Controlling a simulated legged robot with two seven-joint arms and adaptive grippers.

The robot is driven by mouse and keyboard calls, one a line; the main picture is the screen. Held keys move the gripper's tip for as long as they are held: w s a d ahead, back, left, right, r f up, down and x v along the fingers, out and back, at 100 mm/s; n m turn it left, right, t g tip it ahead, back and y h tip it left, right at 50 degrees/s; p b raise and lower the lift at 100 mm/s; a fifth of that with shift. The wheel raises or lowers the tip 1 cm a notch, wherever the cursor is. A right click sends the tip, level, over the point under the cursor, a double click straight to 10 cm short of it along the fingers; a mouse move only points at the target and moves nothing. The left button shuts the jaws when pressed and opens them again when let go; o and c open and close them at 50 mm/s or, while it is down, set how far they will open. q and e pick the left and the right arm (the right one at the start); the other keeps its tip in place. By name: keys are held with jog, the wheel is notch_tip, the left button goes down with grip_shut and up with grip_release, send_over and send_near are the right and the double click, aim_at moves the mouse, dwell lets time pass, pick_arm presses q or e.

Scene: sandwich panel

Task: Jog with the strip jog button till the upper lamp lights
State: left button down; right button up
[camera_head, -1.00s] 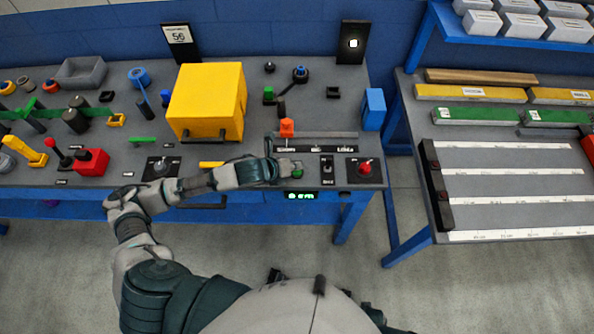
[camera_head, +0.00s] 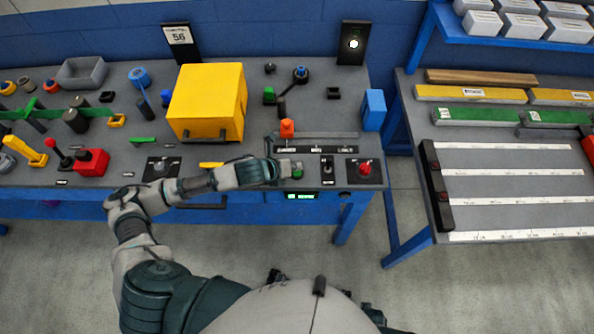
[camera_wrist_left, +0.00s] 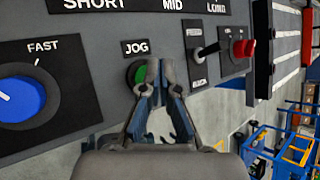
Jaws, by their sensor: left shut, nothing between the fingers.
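The green jog button (camera_wrist_left: 139,74) sits below the JOG label in the left wrist view; in the head view it is a small green spot (camera_head: 297,173) at the bench's front edge. My left gripper (camera_head: 287,169) is shut and empty, its fingertips at the button. In the wrist view the fingertips (camera_wrist_left: 158,68) cover the button's right side; I cannot tell whether it is pressed in. A black lamp panel (camera_head: 347,57) stands at the back, with one round white light (camera_head: 354,44) lit in its upper half. My right gripper is not in view.
A blue knob (camera_wrist_left: 20,98) marked FAST lies left of the button. A toggle switch (camera_wrist_left: 207,50) and a red knob (camera_head: 364,168) lie to its right. An orange piece (camera_head: 287,128) stands behind, near the SHORT, MID and LONG scale. A yellow box (camera_head: 207,102) stands further back left.

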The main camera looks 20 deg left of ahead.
pick_arm(q)
jog(key=shift+f, duration=0.1)
dwell(0.3)
jog(key=shift+f, duration=0.2)
